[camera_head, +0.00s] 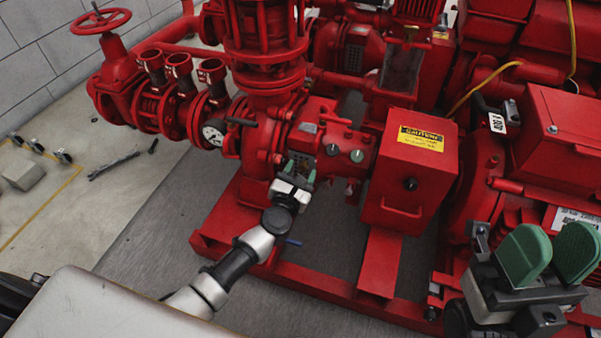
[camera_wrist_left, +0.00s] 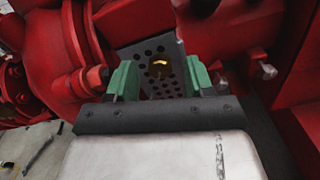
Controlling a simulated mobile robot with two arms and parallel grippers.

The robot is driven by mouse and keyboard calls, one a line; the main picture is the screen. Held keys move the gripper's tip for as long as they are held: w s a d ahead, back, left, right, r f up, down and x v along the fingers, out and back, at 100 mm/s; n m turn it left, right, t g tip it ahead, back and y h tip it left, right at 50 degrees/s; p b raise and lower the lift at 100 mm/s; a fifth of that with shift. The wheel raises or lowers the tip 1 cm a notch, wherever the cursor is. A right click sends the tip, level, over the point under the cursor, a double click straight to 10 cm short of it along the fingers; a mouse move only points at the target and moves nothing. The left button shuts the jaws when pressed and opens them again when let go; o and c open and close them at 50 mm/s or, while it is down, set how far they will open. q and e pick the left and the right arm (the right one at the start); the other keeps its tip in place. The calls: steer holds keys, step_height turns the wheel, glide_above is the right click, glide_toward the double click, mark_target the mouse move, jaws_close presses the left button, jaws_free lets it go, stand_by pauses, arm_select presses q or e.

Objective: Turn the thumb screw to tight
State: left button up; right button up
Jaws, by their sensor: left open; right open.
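A small brass-coloured part with a bright yellow highlight, which looks like the thumb screw (camera_wrist_left: 160,68), sits on a grey perforated plate (camera_wrist_left: 151,52) on the red pump. My left gripper (camera_wrist_left: 160,80) is open, with one green finger on each side of the screw. I cannot tell whether they touch it.
A red box with a yellow caution label (camera_head: 421,138) stands right of the left gripper. A red valve wheel (camera_head: 100,21) and a pressure gauge (camera_head: 213,133) are at the left. Red base rails (camera_head: 310,284) run below. Loose tools (camera_head: 113,166) lie on the floor.

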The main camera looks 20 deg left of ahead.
arm_select(q)
steer(key=shift+w, duration=0.25)
steer(key=c, duration=0.9)
